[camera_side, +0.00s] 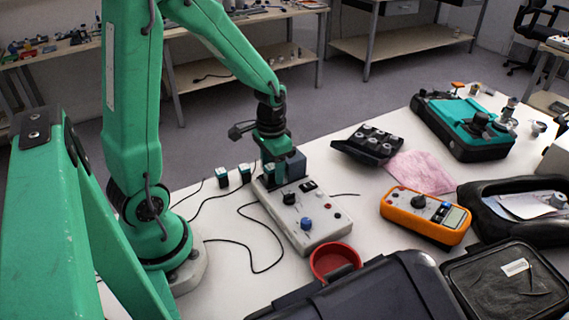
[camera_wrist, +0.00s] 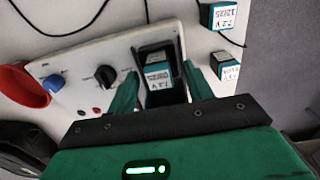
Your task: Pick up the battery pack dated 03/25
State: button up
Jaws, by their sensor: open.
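Two teal and black battery packs with white labels stand on the table behind the tester, a left pack (camera_side: 222,177) and a right pack (camera_side: 244,174). In the wrist view one pack (camera_wrist: 223,15) has a label that looks like 7.2V 12/25, upside down. The other pack (camera_wrist: 226,68) has a date too small to read. A third pack (camera_wrist: 159,76) sits in the dark slot of the grey tester (camera_side: 308,218); its date is too blurred to tell. My gripper (camera_wrist: 160,68) is open, its green fingers on either side of this slotted pack. In the side view my gripper (camera_side: 276,172) is over the tester's far end.
A red bowl (camera_side: 334,260) and an orange multimeter (camera_side: 425,211) stand near the tester. Black cables lie around it. Beyond are a black tray (camera_side: 368,145), a pink cloth (camera_side: 418,170) and a teal-black case (camera_side: 465,125). Dark cases fill the front.

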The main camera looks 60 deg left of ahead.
aim_at(273, 166)
jog(key=c, duration=1.1)
jog(key=shift+r, duration=0.15)
jog(key=shift+r, duration=0.85)
notch_tip(273, 166, up, 2)
jog(key=s+d+r, duration=0.3)
jog(key=d+r, duration=0.4)
jog(key=d, duration=0.4)
jog(key=shift+s, duration=0.2)
jog(key=shift+d, duration=0.1)
